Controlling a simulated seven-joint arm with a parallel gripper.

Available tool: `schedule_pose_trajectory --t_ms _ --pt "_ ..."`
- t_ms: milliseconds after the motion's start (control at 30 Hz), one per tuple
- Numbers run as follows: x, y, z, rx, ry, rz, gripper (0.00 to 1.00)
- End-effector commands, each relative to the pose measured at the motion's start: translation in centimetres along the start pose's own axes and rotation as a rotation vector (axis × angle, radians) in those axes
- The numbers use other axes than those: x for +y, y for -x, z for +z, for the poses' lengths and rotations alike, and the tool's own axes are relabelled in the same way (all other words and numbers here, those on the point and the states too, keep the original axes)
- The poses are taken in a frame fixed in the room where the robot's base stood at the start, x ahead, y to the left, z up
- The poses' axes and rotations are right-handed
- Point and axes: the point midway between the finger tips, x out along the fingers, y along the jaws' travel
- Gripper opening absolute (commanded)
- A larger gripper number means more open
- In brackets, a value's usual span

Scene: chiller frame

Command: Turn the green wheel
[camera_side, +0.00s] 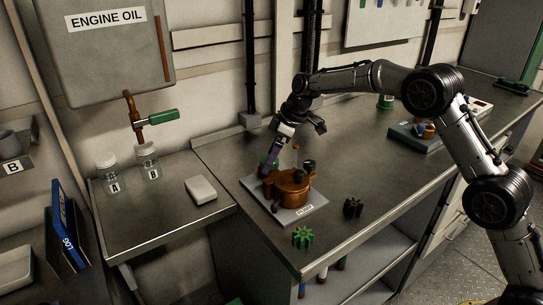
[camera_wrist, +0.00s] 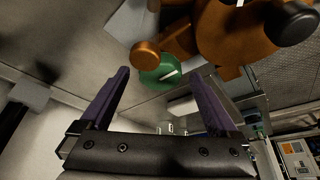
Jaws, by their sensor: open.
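The green wheel (camera_wrist: 165,76) is a small round disc with a white mark on its face, attached to the copper-coloured pump (camera_side: 290,188). In the side view only a bit of green (camera_side: 265,160) shows behind the pump's left side, mostly hidden. The pump stands on a pale labelled plate (camera_side: 262,202) on the bench. My gripper (camera_wrist: 158,80) is open, with its purple fingers apart. In the wrist view the wheel lies between and beyond the fingertips. In the side view my gripper (camera_side: 267,160) reaches down at the pump's back left; contact cannot be told.
A copper knob (camera_wrist: 145,54) sits beside the wheel. The bench behind the pump is fairly clear.

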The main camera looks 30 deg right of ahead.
Motion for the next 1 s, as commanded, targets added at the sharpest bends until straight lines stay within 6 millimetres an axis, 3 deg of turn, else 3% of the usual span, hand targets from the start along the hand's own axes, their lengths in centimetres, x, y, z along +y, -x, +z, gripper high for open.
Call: schedule_pose_trajectory --t_ms 200,667,1000 --pt "-0.01 -0.02 0.01 0.000 0.000 0.000 0.93" --pt "0.00 0.02 0.01 0.000 0.000 0.000 0.11" --pt "-0.08 0.00 0.04 -0.001 -0.049 0.021 0.11"
